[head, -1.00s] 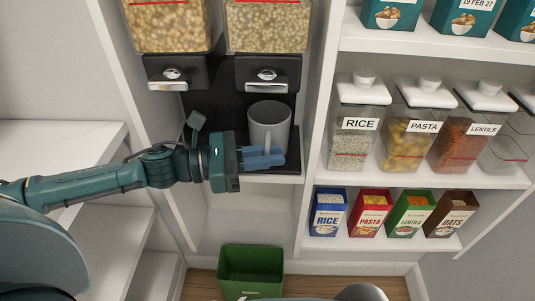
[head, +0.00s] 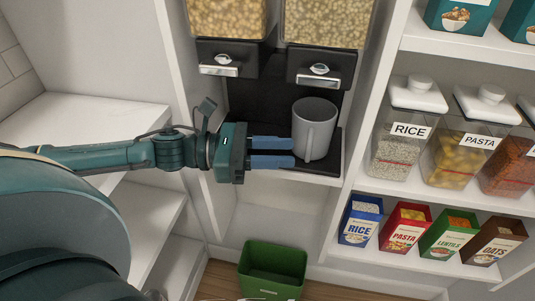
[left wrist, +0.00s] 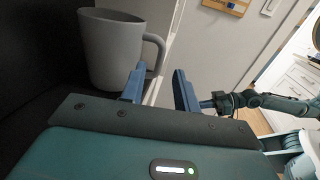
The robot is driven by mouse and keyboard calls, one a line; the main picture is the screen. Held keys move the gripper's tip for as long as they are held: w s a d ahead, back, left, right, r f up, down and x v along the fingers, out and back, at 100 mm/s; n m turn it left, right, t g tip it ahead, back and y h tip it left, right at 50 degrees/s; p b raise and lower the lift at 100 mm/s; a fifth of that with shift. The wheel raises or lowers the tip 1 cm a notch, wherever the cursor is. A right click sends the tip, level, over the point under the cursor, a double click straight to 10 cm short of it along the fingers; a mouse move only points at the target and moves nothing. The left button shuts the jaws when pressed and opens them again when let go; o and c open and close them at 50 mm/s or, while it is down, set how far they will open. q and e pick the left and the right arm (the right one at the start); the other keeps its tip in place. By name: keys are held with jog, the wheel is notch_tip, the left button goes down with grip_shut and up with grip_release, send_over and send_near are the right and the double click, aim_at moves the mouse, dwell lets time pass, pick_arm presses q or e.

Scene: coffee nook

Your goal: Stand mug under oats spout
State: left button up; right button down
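The grey mug (head: 314,128) stands upright on the black dispenser base (head: 326,168), below and slightly in front of the right-hand spout (head: 320,70). Its handle faces the front. My left gripper (head: 292,152) is just left of the mug, its two blue fingers apart with nothing between them. In the left wrist view the mug (left wrist: 110,50) is beside the left finger, its handle close to the fingertip; whether they touch is unclear. The left-hand spout (head: 220,60) has nothing under it. No label on the dispensers is in view. In the left wrist view my right arm (left wrist: 275,101) shows small, its gripper unclear.
A green bin (head: 272,268) is on the floor below. The right shelves hold jars such as rice (head: 400,145) and boxes such as oats (head: 492,243). The divider (head: 375,120) stands right of the base. White shelves (head: 90,125) lie left, under my arm.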

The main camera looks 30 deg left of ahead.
pick_arm(q)
jog(key=shift+v, duration=1.05)
